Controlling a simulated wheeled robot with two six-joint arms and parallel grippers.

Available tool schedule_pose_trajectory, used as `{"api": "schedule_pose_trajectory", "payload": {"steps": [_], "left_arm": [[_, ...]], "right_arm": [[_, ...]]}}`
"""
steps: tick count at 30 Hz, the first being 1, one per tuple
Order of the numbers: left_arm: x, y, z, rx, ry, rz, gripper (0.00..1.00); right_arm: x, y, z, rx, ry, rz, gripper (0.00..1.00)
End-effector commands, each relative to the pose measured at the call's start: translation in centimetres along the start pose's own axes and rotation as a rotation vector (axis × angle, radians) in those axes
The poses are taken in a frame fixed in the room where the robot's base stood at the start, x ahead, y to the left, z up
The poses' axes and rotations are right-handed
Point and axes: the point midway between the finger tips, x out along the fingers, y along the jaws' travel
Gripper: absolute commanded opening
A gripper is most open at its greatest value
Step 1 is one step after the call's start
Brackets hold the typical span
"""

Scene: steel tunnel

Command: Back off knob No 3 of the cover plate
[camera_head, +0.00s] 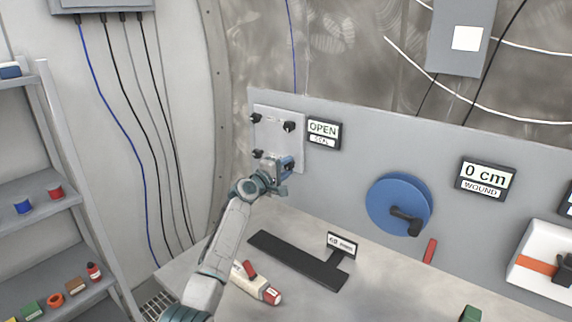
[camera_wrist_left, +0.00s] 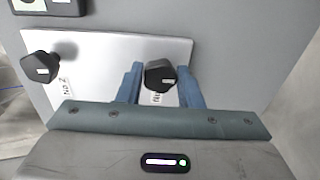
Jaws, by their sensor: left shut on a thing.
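The cover plate (camera_head: 272,138) is a pale square panel on the grey wall panel, with black knobs near its corners. In the head view, my left gripper (camera_head: 287,163) is at the plate's lower right corner and largely hides the knob there. In the left wrist view, a black knob (camera_wrist_left: 160,75) sits between the blue fingers of the left gripper (camera_wrist_left: 160,84), which is shut on it. The label below this knob is partly hidden, and I cannot read its number. Another knob (camera_wrist_left: 40,66) beside it on the plate (camera_wrist_left: 112,55) has a label reading No 2. My right gripper is not in view.
A sign (camera_head: 323,134) right of the plate reads OPEN, SEAL. A blue reel (camera_head: 392,203) with a dark crank is farther right, by a display (camera_head: 486,178) reading 0 cm. A black T-shaped bar (camera_head: 300,262) and a red-and-cream tool (camera_head: 262,288) lie on the bench below.

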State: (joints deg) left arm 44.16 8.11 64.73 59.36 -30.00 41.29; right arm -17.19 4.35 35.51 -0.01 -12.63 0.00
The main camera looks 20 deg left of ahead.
Motion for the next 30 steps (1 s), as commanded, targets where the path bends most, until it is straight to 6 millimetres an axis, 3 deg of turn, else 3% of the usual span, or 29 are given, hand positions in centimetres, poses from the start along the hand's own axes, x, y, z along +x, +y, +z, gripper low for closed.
{"api": "schedule_pose_trajectory", "payload": {"steps": [9,23,24,27,30], "left_arm": [[0.01,0.00,0.03,-0.101,-0.001,-0.001,0.10],[0.01,-0.06,0.03,-0.113,-0.001,-0.001,0.10],[0.01,-0.06,0.03,-0.113,-0.001,-0.001,0.35],[0.01,-0.05,0.02,-0.113,0.000,-0.001,0.54],[0.01,-0.04,0.02,-0.113,0.000,-0.001,0.55]], "right_arm": [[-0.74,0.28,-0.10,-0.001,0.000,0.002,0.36],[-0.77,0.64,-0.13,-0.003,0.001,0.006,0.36],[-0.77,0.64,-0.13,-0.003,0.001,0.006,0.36],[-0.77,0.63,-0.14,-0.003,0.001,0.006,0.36],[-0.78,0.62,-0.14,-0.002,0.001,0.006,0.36]]}}
